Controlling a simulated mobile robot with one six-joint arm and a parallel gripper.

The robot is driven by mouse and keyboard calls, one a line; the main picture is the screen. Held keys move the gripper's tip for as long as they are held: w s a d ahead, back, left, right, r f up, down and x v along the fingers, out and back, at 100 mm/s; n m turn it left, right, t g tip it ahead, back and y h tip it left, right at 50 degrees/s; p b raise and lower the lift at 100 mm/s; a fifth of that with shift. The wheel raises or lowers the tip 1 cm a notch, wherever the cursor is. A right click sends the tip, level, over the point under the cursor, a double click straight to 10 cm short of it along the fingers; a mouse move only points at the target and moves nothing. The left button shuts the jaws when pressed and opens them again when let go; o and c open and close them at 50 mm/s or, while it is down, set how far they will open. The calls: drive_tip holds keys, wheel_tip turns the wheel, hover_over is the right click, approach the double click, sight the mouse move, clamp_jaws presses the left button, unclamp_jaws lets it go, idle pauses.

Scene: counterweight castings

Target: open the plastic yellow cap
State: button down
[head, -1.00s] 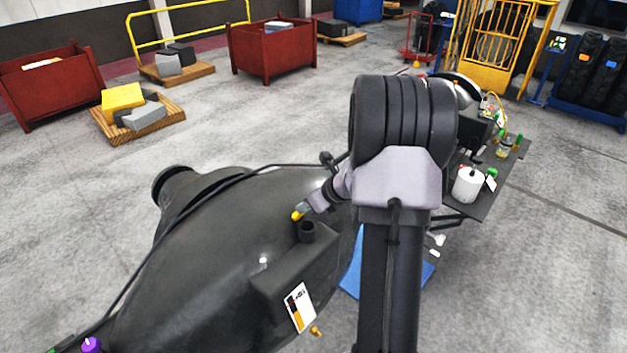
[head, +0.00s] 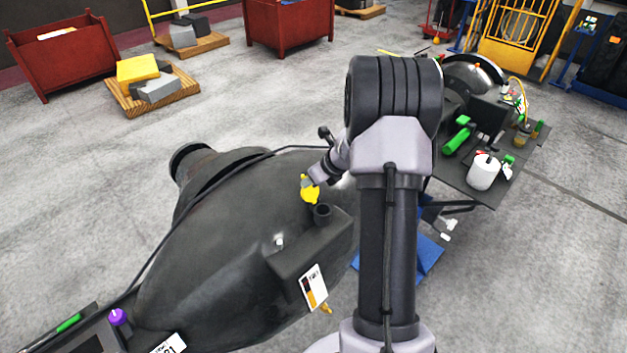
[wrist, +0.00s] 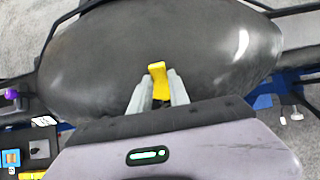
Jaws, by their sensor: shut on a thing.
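The plastic yellow cap (head: 310,192) is at my gripper's fingertips in the head view, just behind and left of a short black neck (head: 322,214). The neck stands on a block on the big dark casting (head: 230,225), and its dark top shows uncovered. My gripper (head: 309,184) is shut on the yellow cap. In the wrist view the cap (wrist: 158,78) sits between the two grey fingers (wrist: 157,97), over the casting's dark surface (wrist: 110,60). Whether the cap is still joined to the neck cannot be told.
A black cable (head: 235,165) runs over the casting. A purple knob (head: 118,317) is at lower left. A dark side table (head: 470,181) with a white container (head: 484,172) and a green-handled tool (head: 459,138) stands to the right. Open floor lies behind the casting.

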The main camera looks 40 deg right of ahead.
drive_tip(key=shift+w, duration=0.1)
idle(0.3)
drive_tip(key=c, duration=1.3)
unclamp_jaws()
drive_tip(key=shift+a+r, duration=0.1)
drive_tip(key=shift+o, duration=0.3)
drive_tip(key=shift+w+a, duration=0.1)
drive_tip(key=shift+w, duration=0.25)
drive_tip(key=shift+s+d+r, duration=0.15)
drive_tip(key=shift+s+d, duration=0.1)
drive_tip(key=shift+s, duration=0.05)
drive_tip(key=v, duration=1.6)
drive_tip(key=shift+r, duration=0.35)
